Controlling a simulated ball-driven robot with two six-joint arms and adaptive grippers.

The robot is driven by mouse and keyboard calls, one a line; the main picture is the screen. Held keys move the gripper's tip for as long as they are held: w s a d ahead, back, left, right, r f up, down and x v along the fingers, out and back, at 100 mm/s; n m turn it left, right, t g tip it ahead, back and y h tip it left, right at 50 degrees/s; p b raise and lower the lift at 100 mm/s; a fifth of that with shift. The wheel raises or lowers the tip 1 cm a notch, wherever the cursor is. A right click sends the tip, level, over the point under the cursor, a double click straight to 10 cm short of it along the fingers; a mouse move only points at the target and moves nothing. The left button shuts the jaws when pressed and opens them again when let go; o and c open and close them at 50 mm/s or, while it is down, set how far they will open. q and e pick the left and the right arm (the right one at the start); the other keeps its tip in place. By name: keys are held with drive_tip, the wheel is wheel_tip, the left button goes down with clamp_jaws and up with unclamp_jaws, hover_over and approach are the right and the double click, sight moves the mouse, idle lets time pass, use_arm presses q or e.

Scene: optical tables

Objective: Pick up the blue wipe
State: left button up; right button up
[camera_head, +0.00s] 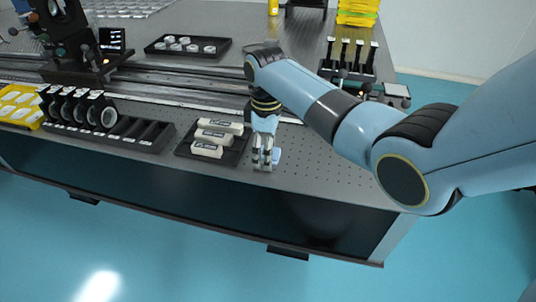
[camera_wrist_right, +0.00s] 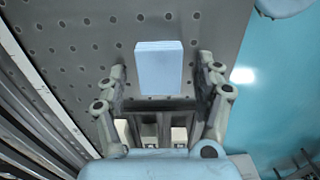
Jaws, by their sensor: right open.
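The blue wipe is a small light-blue block (camera_wrist_right: 159,68) on the perforated optical table. In the right wrist view it lies ahead of and between the fingers of my right gripper (camera_wrist_right: 160,90), with a gap on each side. In the head view only part of the wipe (camera_head: 276,156) shows, beside the fingers. My right gripper (camera_head: 263,160) points down near the table's front edge, open and empty. My left gripper is not in view.
A black tray with white boxes (camera_head: 213,139) stands just left of my right gripper. A black rack with round optics (camera_head: 150,134) is further left. A metal rail crosses behind. The table (camera_head: 325,165) is clear to the right.

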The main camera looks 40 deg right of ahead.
drive_tip(key=c, duration=0.8)
drive_tip(key=shift+c, duration=0.2)
drive_tip(key=shift+r, duration=0.5)
wheel_tip(320, 180, up, 3)
drive_tip(key=shift+w+f, duration=0.1)
drive_tip(key=s+a+r+p, duration=0.1)
drive_tip(key=s+r+p, duration=0.1)
drive_tip(key=s+r, duration=0.5)
drive_tip(key=s, duration=0.4)
drive_tip(key=shift+s+a+r, duration=0.15)
drive_tip(key=shift+s+a, duration=0.15)
drive_tip(key=shift+s, duration=0.05)
